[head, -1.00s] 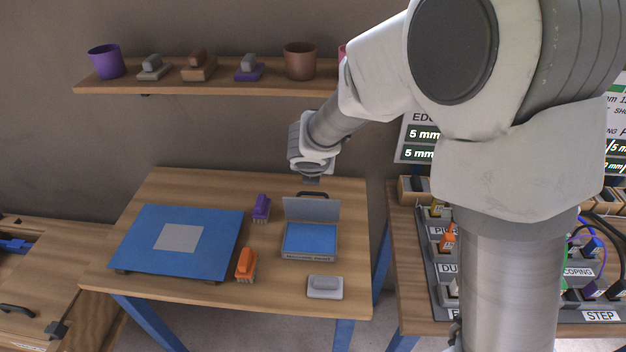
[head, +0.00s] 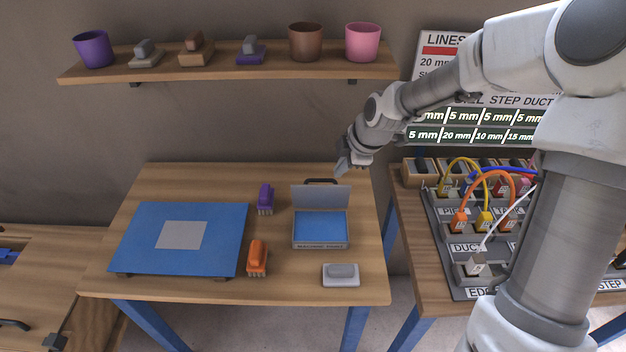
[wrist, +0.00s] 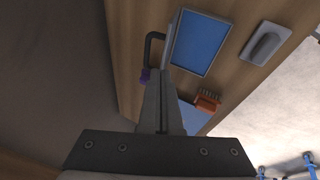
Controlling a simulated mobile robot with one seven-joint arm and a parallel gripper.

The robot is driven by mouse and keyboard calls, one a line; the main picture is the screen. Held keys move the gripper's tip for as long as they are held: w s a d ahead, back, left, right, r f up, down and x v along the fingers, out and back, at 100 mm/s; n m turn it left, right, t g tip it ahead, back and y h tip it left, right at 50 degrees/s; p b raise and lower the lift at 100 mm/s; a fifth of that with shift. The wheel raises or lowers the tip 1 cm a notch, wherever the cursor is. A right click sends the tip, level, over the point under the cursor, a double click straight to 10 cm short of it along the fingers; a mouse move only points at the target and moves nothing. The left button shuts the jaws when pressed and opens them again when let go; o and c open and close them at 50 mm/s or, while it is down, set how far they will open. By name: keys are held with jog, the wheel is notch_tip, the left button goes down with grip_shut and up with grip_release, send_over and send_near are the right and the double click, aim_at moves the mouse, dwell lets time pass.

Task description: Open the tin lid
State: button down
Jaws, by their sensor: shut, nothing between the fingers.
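The tin (head: 320,238) stands on the wooden table with its blue inside showing. Its grey lid (head: 321,195) is raised, hinged at the back, and stands roughly upright. A dark handle (head: 321,181) shows at the lid's far edge. In the wrist view the blue tin inside (wrist: 195,42) and the dark handle (wrist: 149,50) lie beyond the fingers. My gripper (head: 343,168) is above and behind the tin's right back corner, apart from the lid as far as the head view shows. Its fingers (wrist: 162,75) are shut together and empty.
A blue board (head: 205,255) with a grey square lies on the left of the table. A purple brush (head: 265,199), an orange brush (head: 257,258) and a grey block (head: 341,274) stand around the tin. A shelf (head: 230,73) hangs on the wall behind.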

jog(key=m, duration=0.2)
send_over(325, 199)
jog(key=shift+y, duration=0.3)
jog(key=f, duration=0.7)
jog(key=shift+w+f, duration=0.4)
jog(key=shift+a, duration=0.1)
